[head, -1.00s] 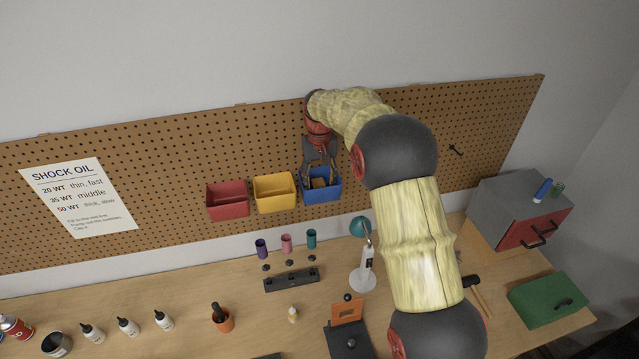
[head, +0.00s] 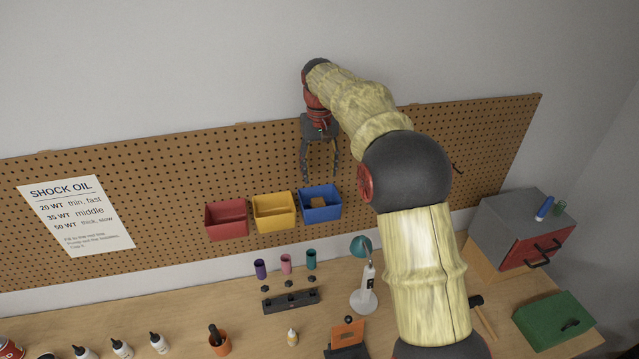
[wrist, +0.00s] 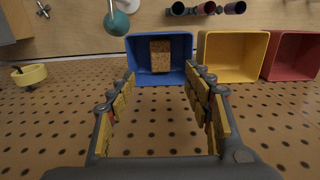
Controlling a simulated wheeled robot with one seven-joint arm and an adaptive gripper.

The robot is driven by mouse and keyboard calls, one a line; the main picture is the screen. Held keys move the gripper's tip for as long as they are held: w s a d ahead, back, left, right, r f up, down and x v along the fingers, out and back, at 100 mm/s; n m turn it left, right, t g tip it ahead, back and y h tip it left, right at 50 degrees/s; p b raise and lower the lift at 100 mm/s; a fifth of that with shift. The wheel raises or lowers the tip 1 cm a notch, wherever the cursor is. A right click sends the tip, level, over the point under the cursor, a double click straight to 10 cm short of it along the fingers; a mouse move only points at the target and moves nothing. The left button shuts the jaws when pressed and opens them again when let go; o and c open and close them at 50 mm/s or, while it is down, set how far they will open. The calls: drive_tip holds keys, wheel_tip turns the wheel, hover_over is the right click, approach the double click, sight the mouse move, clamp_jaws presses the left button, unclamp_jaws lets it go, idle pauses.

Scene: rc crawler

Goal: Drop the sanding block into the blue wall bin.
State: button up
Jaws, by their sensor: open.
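The blue wall bin (head: 321,208) hangs on the pegboard at the right end of a row of bins. The sanding block (head: 317,202), a small brown block, lies inside it. In the wrist view the block (wrist: 160,56) rests inside the blue bin (wrist: 143,71), apart from the fingers. My gripper (head: 319,178) is above the blue bin, pointing down, open and empty. Its spread fingers also show in the wrist view (wrist: 155,88), with nothing between them.
A yellow bin (head: 274,212) and a red bin (head: 227,221) hang to the left of the blue one. Below, the bench holds small coloured cups (head: 286,267) and a teal lamp (head: 362,290). A grey cabinet (head: 510,215) stands at the right. The wall above is clear.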

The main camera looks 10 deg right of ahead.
drive_tip(key=s+r+t, duration=0.1)
drive_tip(key=s+r, duration=0.4)
drive_tip(key=s, duration=0.5)
drive_tip(key=s+r+t, duration=0.2)
drive_tip(key=s+r, duration=0.3)
drive_tip(key=s, duration=0.5)
drive_tip(key=s+f+t, duration=0.1)
drive_tip(key=s+f, duration=0.2)
drive_tip(key=s, duration=0.8)
drive_tip(key=s+f+t, duration=0.1)
drive_tip(key=s+f, duration=0.3)
drive_tip(key=s, duration=0.7)
drive_tip(key=shift+s+f+t, duration=0.25)
drive_tip(key=shift+f+t, duration=0.05)
drive_tip(key=shift+s, duration=0.1)
